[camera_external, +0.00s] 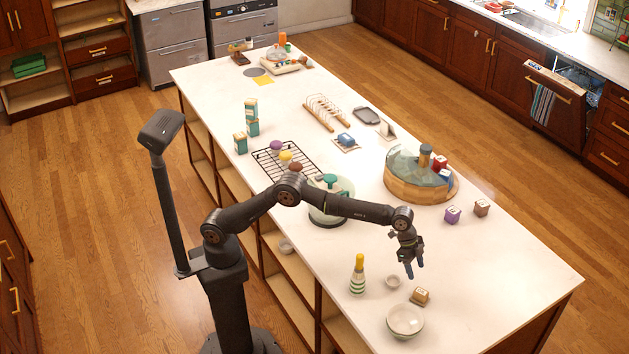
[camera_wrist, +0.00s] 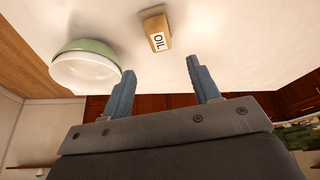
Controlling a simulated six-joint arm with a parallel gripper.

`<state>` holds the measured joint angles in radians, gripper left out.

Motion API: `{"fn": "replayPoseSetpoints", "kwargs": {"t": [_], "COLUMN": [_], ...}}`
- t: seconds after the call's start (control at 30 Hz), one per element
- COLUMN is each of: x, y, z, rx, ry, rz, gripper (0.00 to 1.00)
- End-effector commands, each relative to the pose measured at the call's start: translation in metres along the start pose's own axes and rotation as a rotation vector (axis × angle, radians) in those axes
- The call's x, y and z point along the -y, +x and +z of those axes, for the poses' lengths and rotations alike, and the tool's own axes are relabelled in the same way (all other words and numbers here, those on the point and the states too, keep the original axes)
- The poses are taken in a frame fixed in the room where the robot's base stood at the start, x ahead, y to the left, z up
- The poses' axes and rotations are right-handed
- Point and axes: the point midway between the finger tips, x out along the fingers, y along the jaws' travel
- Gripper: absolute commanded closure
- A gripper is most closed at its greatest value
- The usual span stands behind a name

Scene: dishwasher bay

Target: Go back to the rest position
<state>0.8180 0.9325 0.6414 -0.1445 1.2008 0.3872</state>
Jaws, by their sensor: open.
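My gripper (camera_external: 414,269) hangs over the front part of the white island counter (camera_external: 500,285), fingers pointing down. In the wrist view its two blue fingers (camera_wrist: 158,80) stand apart with nothing between them. A tan block labelled OIL (camera_wrist: 157,32) lies just beyond the fingertips there. In the external view this small block (camera_external: 420,296) sits on the counter below and near the gripper, apart from it. A green and white bowl (camera_wrist: 85,66) is left of the fingers in the wrist view, and shows at the counter's front in the external view (camera_external: 405,321).
A striped bottle with yellow top (camera_external: 357,275) and a small bowl (camera_external: 393,282) stand left of the gripper. A round wooden tray with glass (camera_external: 420,190), a purple block (camera_external: 453,214) and a brown block (camera_external: 482,207) are behind. A black rack (camera_external: 285,160) lies further back. The counter's right front is clear.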

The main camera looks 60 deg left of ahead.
Motion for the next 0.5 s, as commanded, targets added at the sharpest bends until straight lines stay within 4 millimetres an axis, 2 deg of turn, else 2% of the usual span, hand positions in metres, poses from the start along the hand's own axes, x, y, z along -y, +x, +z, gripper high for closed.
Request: {"fn": "replayPoseSetpoints", "kwargs": {"t": [0.27, 0.37, 0.5], "x": [0.0, 0.0, 0.0], "y": [0.009, 0.022, 0.049], "z": [0.0, 0.0, 0.001], "rx": [0.001, 0.001, 0.002], "ry": [0.0, 0.0, 0.0], "rz": [0.0, 0.001, 0.001], "gripper": [0.44, 0.44, 0.44]}}
